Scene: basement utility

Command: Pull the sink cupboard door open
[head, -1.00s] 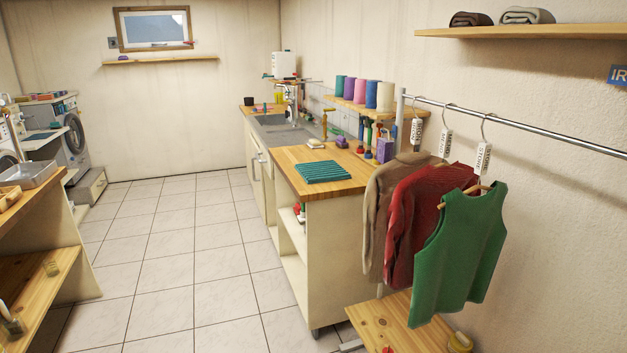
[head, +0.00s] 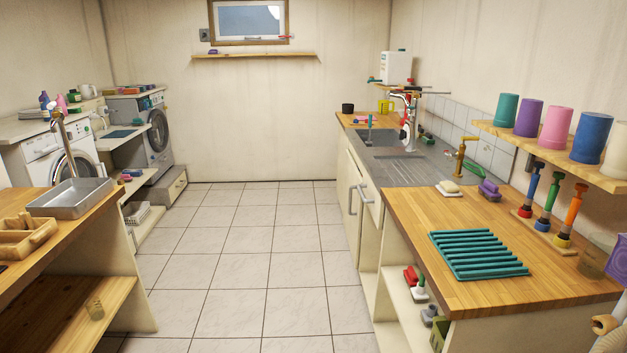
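The sink cupboard door (head: 348,210) is a pale cream panel on the left face of the counter run, under the grey sink. It is seen at a steep angle and looks shut. A vertical metal bar handle (head: 352,199) stands on it, and a second handle (head: 364,193) shows just nearer. The grey sink (head: 385,138) with its drainer (head: 410,170) lies in the countertop above. Neither of my grippers is in view.
The tiled floor (head: 240,245) is clear between the counter and the wooden bench (head: 60,240) at left. Open shelves (head: 400,300) with brushes sit at the counter's near end. A teal rack (head: 476,254) lies on the worktop. Washing machines (head: 145,135) stand far left.

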